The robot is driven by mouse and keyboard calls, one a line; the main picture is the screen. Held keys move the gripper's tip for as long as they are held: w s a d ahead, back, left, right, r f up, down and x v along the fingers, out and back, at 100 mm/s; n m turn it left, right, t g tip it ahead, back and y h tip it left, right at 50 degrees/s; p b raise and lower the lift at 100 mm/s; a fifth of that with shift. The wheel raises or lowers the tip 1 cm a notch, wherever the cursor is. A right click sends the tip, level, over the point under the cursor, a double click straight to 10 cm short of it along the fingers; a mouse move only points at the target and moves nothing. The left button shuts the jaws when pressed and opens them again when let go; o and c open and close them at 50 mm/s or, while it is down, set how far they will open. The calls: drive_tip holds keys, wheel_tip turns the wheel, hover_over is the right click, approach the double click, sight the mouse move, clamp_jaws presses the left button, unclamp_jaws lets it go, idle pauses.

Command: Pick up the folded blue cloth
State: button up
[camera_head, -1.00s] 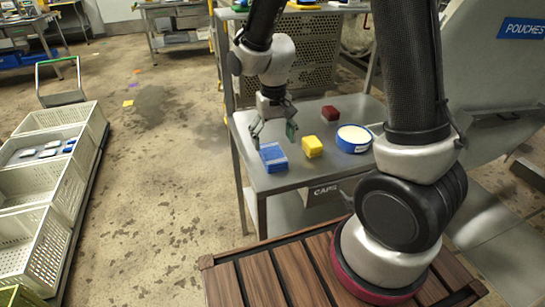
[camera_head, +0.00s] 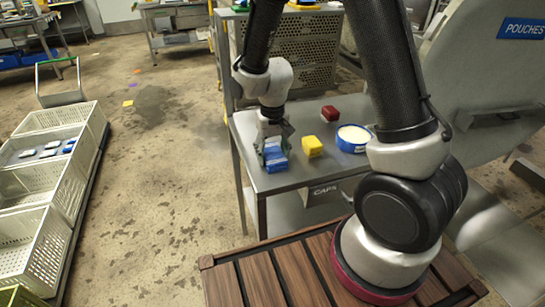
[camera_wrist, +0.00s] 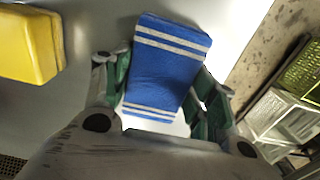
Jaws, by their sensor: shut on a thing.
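The folded blue cloth (camera_head: 275,158) has white stripes and is at the left part of the grey metal table (camera_head: 235,130). My gripper (camera_head: 271,150) is over it, pointing down, with its fingers at the cloth's two sides. In the wrist view the blue cloth (camera_wrist: 165,70) lies between the green-padded fingers of my gripper (camera_wrist: 161,90), which is shut on it. The cloth's far end sticks out past the fingers. Whether the cloth is clear of the tabletop is hard to tell.
A yellow block (camera_head: 312,146) is close to the right of the cloth; it also shows in the wrist view (camera_wrist: 30,42). A blue round tub (camera_head: 353,139) and a dark red block (camera_head: 330,113) stand farther right and back.

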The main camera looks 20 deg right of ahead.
sight(273, 153)
wheel_tip(273, 153, up, 10)
drive_tip(key=shift+f, duration=0.25)
drive_tip(key=shift+r, duration=0.3)
drive_tip(key=shift+o, duration=1)
drive_tip(key=shift+c, duration=0.5)
